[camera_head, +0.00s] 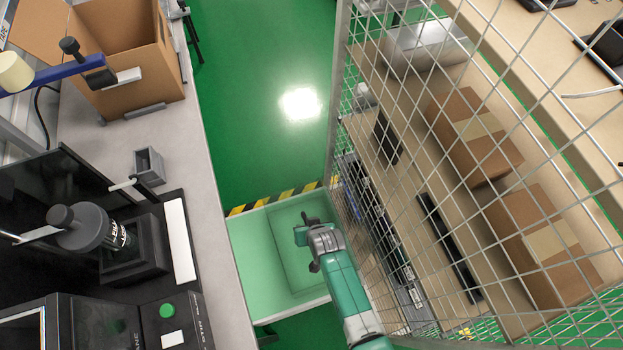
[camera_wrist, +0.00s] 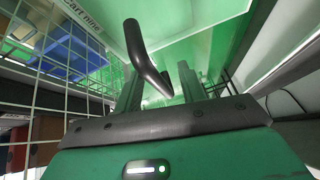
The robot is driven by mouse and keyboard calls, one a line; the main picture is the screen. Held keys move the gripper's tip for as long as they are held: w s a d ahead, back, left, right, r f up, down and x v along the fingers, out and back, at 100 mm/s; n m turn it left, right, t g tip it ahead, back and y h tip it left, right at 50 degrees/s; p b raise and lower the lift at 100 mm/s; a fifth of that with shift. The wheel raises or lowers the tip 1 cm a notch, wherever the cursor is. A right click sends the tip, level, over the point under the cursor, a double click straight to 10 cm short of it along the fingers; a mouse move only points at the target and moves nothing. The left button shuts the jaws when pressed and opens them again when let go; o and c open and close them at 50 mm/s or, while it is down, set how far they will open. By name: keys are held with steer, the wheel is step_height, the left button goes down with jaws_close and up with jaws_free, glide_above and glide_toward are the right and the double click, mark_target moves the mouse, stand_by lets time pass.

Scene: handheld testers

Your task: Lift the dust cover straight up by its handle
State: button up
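I see no part that I can name as the dust cover with certainty. A dark grey round cap with a knob (camera_head: 80,228) sits over a dark square fixture (camera_head: 135,255) on the left bench; whether this is the cover and its handle is unclear. My gripper (camera_head: 306,240) is well to the right of it, over a pale green tray-like surface (camera_head: 250,245).
Wire mesh (camera_head: 480,150) stands close to the right of my arm, with cardboard boxes (camera_head: 475,135) behind it. An open carton (camera_head: 130,60) and a small grey bin (camera_head: 149,166) are on the left bench. The green floor (camera_head: 265,110) beyond is clear.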

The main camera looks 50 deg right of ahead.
steer(key=shift+w+d+f, duration=0.1)
jaws_close()
stand_by(0.3)
step_height(320, 180, up, 18)
steer(key=p, duration=1.7)
